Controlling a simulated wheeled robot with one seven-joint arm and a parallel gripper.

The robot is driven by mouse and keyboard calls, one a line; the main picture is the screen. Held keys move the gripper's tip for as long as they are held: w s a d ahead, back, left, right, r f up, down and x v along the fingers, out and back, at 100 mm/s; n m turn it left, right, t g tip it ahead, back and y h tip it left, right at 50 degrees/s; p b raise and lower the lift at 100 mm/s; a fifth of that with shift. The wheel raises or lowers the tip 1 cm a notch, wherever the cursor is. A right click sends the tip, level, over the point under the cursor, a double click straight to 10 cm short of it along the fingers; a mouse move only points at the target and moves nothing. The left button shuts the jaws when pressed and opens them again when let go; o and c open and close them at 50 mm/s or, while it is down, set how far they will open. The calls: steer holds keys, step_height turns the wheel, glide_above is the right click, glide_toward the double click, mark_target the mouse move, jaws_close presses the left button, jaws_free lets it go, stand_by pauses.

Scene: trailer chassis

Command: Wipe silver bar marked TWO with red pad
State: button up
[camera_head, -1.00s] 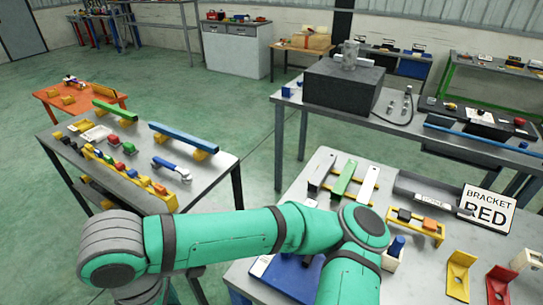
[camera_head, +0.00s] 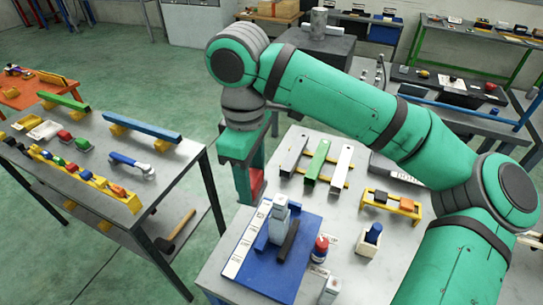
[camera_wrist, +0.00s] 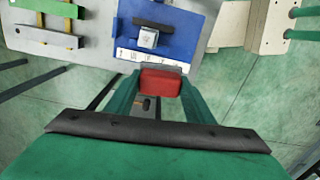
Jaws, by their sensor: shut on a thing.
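My gripper (camera_head: 250,190) is shut on a red pad (camera_head: 257,183), held off the left edge of the near right table. The pad (camera_wrist: 160,82) shows between the fingers in the wrist view, clear of the bars. Three bars lie side by side on yellow supports: a silver bar (camera_head: 293,155), a green bar (camera_head: 317,160) and a pale silver bar (camera_head: 342,166). I cannot read which is marked TWO. The wrist view shows a silver bar (camera_wrist: 45,37) and the green bar (camera_wrist: 45,7) at upper left.
A blue board (camera_head: 265,275) with a pale block (camera_head: 279,220) and a dark bar (camera_head: 288,241) lies at the near table corner. A red-capped bottle (camera_head: 320,247) and a blue block (camera_head: 374,233) stand beside it. A yellow rack (camera_head: 392,205) stands right of the bars.

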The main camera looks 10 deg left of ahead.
steer(key=w+d+r+m, duration=0.1)
steer(key=w+d+r, duration=0.2)
steer(key=d+r, duration=0.1)
step_height(320, 180, down, 9)
steer(key=shift+s+r, duration=0.15)
steer(key=shift+s+d+r, duration=0.1)
steer(key=shift+s+d, duration=0.05)
steer(key=shift+d, duration=0.5)
steer(key=shift+s+d+r, duration=0.1)
steer(key=shift+s+d, duration=0.05)
steer(key=shift+d, duration=0.45)
steer(key=shift+c, duration=0.3)
step_height(320, 180, up, 8)
steer(key=a, duration=0.2)
steer(key=shift+w+a, duration=0.3)
